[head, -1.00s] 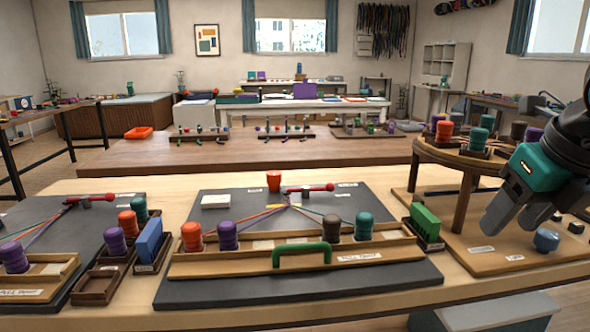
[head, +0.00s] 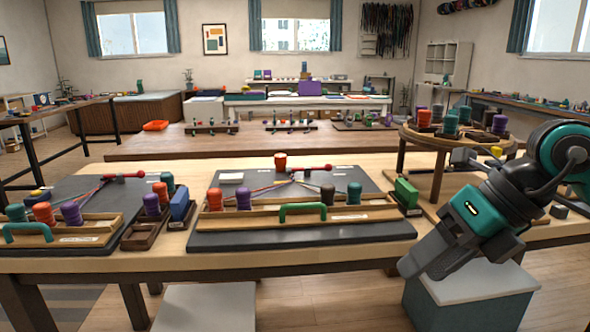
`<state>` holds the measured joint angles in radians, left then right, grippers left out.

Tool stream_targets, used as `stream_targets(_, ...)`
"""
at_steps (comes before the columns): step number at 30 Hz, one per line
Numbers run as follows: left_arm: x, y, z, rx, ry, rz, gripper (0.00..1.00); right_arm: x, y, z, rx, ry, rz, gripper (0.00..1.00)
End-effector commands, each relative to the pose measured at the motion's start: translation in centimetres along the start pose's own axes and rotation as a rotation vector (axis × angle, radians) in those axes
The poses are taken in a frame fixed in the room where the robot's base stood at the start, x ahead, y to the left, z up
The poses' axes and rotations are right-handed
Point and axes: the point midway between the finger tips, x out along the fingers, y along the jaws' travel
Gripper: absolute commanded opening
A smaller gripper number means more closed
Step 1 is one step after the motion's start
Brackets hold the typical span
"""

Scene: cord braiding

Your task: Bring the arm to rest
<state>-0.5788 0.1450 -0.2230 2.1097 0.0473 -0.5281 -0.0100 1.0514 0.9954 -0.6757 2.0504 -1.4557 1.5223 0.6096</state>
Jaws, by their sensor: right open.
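My right gripper (head: 424,268) hangs in front of the table's front edge at the right, pointing down and to the left. It is open and I see nothing between its fingers. It is apart from the braiding board. The dark braiding board (head: 300,240) lies on the table with a wooden rack and a green handle (head: 302,209). Orange, purple, brown and teal bobbins stand in the rack, with cords running back from them. My left gripper is not in view.
A green block (head: 406,193) stands in a dark holder right of the board. A round wooden stand (head: 408,137) with several bobbins is behind my right arm. A second board (head: 75,188) lies at the left. A pale-topped box (head: 478,284) stands on the floor below the gripper.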

Motion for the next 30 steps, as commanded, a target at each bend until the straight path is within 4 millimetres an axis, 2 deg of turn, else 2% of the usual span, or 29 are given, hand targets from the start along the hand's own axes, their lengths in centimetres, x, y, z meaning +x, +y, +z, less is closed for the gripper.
stream_targets(1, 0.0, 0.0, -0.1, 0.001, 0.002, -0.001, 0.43, 1.9, 2.0, -0.5, -0.004, 0.015, 0.127, 0.57)
stream_targets(3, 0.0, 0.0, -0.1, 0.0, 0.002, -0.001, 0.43, 3.7, 5.1, -0.8, 0.004, 0.017, 0.316, 0.57)
stream_targets(6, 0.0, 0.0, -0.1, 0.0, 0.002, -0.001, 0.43, 5.2, 9.3, -1.1, 0.064, -0.004, 0.607, 0.57)
stream_targets(9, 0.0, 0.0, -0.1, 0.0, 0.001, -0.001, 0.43, 5.5, 12.5, -0.7, 0.186, -0.054, 0.886, 0.57)
stream_targets(12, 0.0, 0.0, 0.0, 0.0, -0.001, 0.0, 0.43, 5.1, 13.9, 0.3, 0.366, -0.128, 1.132, 0.57)
stream_targets(14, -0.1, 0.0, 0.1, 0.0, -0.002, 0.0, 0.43, 5.0, 13.7, 1.2, 0.5, -0.183, 1.257, 0.57)
stream_targets(17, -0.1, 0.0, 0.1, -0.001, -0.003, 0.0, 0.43, 5.3, 12.0, 2.5, 0.765, -0.285, 1.423, 0.57)
stream_targets(20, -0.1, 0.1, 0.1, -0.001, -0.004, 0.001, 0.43, 6.8, 8.6, 3.2, 1.074, -0.393, 1.524, 0.57)
stream_targets(23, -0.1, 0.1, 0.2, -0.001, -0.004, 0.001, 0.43, 9.6, 4.2, 2.5, 1.417, -0.498, 1.551, 0.57)
stream_targets(26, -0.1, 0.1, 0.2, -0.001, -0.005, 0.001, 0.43, 13.7, -0.3, -0.1, 1.782, -0.586, 1.497, 0.57)
stream_targets(27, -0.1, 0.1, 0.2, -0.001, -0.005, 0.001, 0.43, 15.5, -1.9, -1.6, 1.927, -0.611, 1.455, 0.57)
stream_targets(30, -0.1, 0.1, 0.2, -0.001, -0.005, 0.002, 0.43, 19.7, -4.8, -6.2, 2.249, -0.651, 1.315, 0.57)
